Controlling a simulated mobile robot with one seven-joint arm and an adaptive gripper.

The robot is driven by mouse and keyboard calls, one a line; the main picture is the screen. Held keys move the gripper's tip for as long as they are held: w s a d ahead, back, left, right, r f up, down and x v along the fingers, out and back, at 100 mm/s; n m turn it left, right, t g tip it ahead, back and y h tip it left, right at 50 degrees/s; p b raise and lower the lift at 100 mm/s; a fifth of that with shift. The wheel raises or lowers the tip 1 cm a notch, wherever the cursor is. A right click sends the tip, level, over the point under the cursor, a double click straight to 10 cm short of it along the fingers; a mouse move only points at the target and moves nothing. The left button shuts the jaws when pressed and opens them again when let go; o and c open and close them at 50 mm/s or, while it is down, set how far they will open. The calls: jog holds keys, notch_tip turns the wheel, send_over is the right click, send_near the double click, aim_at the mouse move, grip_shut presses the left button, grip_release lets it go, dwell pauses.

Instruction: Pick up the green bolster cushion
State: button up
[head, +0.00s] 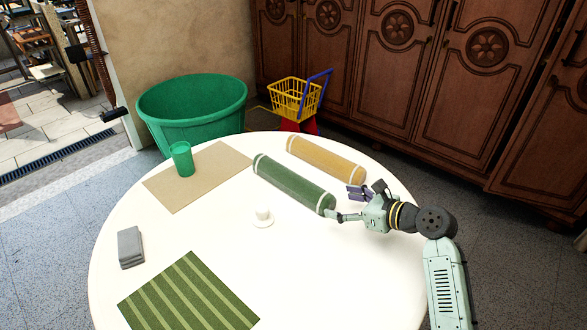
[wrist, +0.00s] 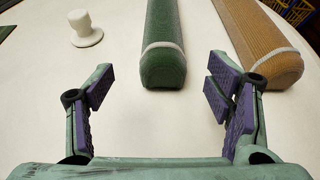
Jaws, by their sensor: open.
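The green bolster cushion (head: 292,184) lies on the white round table, a long roll with a pale band near each end. In the wrist view its near end (wrist: 163,62) points toward my gripper, between and just beyond the fingertips. My gripper (head: 343,203) is at the cushion's right end in the head view, with its fingers spread. In the wrist view my gripper (wrist: 158,92) is open, with purple pads on both sides and nothing between them. Whether a finger touches the cushion cannot be told.
A tan bolster (head: 326,159) lies close beside the green one, near my right finger. A small white knobbed item (head: 263,214) stands left of the cushion. The round table (head: 200,235) also holds a green cup (head: 182,159), grey block (head: 131,247) and striped mat (head: 188,295).

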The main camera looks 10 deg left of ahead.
aim_at(332, 200)
jog(key=shift+w+a, duration=0.2)
jog(key=shift+w, duration=0.1)
jog(key=p+x, duration=0.1)
jog(key=x, duration=0.2)
jog(key=shift+w+a+f, duration=0.1)
jog(key=shift+a+f, duration=0.05)
jog(key=shift+a, duration=0.2)
jog(key=shift+d+f+p+x, duration=0.1)
jog(key=shift+p+x, duration=0.5)
jog(key=shift+x, duration=0.95)
jog(key=shift+d+f+p+x, duration=0.1)
jog(key=shift+p+x, duration=0.5)
jog(key=shift+x, duration=0.95)
jog(key=shift+w, duration=0.15)
